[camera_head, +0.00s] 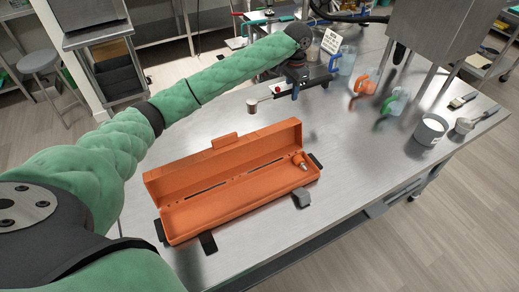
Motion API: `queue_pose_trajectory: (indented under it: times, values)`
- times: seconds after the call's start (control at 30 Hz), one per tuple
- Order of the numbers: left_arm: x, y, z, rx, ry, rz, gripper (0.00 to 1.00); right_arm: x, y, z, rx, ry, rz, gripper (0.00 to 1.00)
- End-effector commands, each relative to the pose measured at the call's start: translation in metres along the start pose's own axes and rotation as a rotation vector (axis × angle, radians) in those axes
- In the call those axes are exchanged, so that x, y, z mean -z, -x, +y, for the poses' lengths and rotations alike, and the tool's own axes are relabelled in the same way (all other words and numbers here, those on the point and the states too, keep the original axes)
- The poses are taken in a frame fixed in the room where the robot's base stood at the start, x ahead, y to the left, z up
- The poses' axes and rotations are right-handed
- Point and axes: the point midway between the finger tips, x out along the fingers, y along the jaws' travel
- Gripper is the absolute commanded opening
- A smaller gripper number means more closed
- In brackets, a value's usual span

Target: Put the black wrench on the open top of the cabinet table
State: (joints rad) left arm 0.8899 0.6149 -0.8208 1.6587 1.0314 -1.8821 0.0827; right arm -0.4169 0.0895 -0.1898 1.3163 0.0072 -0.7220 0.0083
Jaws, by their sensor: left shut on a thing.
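My left gripper (296,88) is far out over the back of the steel table (350,165), seen small and partly hidden by its own wrist. It is shut on a dark, bar-like thing (318,78) that looks like the black wrench; its ends are hard to make out against the clutter behind. An open orange case (235,190) lies at the front of the table, with a small metal piece (301,163) at its right end and no wrench showing inside. Which surface is the cabinet table's open top is not clear. My right gripper is out of view.
A steel machine (432,35) stands on legs at the back right. A grey pot (430,130) is by the right edge. A small cup (252,106) stands left of centre. The table's middle is clear.

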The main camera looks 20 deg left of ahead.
Motion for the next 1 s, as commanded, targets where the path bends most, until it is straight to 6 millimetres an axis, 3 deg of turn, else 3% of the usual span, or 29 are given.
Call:
queue_pose_trajectory:
  times: [0.03, 0.23, 0.5, 1.0]
  values:
    - [0.000, -0.011, 0.000, -0.001, 0.001, -0.001, 0.00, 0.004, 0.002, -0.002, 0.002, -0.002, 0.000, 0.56]
    - [-0.001, -0.025, 0.000, -0.001, 0.001, -0.003, 0.00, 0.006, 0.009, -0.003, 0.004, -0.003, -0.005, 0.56]
    - [-0.001, -0.065, 0.000, -0.001, 0.001, -0.003, 0.00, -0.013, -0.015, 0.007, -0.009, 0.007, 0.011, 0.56]
    - [-0.001, -0.111, -0.001, 0.000, 0.002, -0.001, 0.00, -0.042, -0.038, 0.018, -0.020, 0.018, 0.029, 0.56]
